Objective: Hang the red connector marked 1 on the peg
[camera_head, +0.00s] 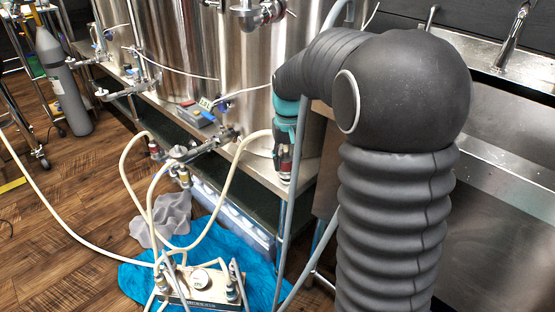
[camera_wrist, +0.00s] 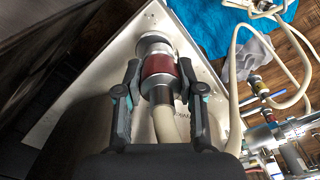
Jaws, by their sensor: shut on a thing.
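A connector with a dark red band (camera_wrist: 160,66) and a metal end sits between the two fingers of my gripper (camera_wrist: 160,84) in the wrist view. My gripper is shut on it, and a cream hose runs from it back between the fingers. No number can be read on it. In the head view my gripper (camera_head: 284,160) points down at the corner of the steel stand, with a little red showing between its fingers. I cannot make out the peg in either view.
Steel tanks (camera_head: 195,40) stand on the stand behind. A valve assembly (camera_head: 190,152) with red-banded fittings and hoses is left of my gripper. A pump unit (camera_head: 202,283) sits on a blue cloth (camera_head: 135,275). A steel sink (camera_head: 500,130) is at right.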

